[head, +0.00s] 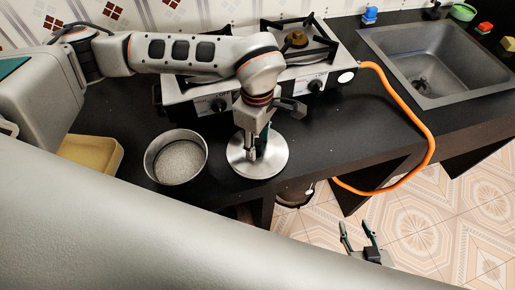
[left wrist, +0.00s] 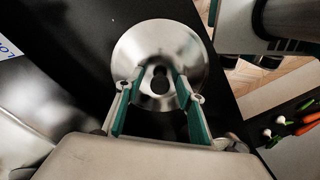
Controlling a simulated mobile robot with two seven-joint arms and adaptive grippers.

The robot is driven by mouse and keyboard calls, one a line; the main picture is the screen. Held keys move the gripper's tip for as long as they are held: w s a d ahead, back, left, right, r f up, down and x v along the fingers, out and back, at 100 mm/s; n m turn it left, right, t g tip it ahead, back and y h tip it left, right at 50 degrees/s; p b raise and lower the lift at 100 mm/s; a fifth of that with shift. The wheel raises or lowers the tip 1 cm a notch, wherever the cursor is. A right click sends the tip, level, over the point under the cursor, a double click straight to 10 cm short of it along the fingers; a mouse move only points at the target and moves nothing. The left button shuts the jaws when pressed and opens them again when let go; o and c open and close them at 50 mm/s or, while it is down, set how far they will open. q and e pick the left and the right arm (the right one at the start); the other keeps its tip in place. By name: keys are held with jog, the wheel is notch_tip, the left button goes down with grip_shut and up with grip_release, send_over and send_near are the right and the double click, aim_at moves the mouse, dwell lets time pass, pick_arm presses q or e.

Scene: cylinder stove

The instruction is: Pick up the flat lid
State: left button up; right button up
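The flat lid (head: 274,166) is a round, shiny metal disc lying on the black counter near its front edge. It also fills the middle of the left wrist view (left wrist: 150,38), with a dark knob (left wrist: 160,82) at its centre. My left gripper (head: 255,152) points down over the lid. Its two green-padded fingers (left wrist: 159,80) are apart on either side of the knob, with visible gaps, so it looks open. Whether the fingertips touch the lid cannot be told. My right gripper (head: 360,236) is open and empty, low in front of the counter above the tiled floor.
A round metal pot (head: 178,160) with grainy contents stands left of the lid. A yellow tray (head: 90,153) is further left. The gas stove (head: 215,103) is behind, with an orange hose (head: 425,130) curving right. A sink (head: 440,65) is at far right. The counter right of the lid is clear.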

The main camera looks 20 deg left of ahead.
pick_arm(q)
grip_shut()
jog(key=shift+r, duration=0.1)
